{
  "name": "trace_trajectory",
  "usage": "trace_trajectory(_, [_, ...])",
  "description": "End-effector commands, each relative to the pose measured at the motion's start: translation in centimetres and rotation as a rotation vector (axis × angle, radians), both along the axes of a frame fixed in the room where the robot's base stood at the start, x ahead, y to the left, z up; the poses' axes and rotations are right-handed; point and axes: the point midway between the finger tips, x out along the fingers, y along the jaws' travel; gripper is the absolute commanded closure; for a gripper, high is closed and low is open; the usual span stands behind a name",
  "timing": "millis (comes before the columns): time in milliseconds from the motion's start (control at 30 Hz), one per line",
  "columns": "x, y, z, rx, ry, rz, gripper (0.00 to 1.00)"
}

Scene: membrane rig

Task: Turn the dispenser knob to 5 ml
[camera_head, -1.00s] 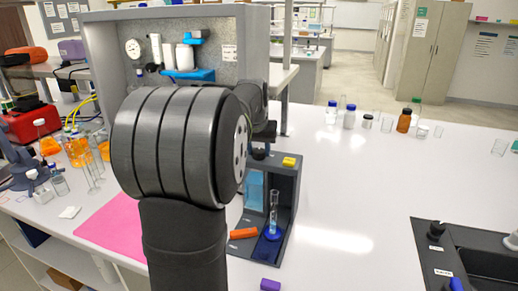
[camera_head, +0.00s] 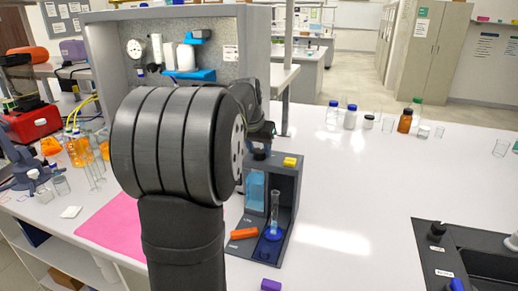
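The dispenser (camera_head: 285,205) is a dark grey box standing on the white bench at the middle of the view. It has a light blue tank panel, and a glass cylinder (camera_head: 275,210) on a blue base stands in its open bay. A small black knob (camera_head: 259,154) is on its top at the left, and a yellow block (camera_head: 290,161) is on its top at the right. An orange lever-like piece (camera_head: 244,233) is at its front left. My gripper (camera_head: 262,136) is just above the knob, partly behind my arm. Its fingers are too small and dark to read, and contact is unclear. The knob's scale is not readable.
A grey cabinet (camera_head: 255,50) stands behind my arm. Glassware with orange liquid (camera_head: 80,150) is at the left, beside a pink mat (camera_head: 112,228). Several bottles (camera_head: 350,117) line the back right. A black sink (camera_head: 475,255) is at the right. The bench's centre right is clear.

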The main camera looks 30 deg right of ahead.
Motion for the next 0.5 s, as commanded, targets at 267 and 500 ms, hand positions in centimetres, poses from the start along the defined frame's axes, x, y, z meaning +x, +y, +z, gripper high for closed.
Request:
trace_trajectory(267, [0.0, 0.0, 0.0, 0.000, 0.000, 0.001, 0.41])
trace_trajectory(500, [-0.2, 0.3, 1.0, -0.001, 0.000, 0.001, 0.41])
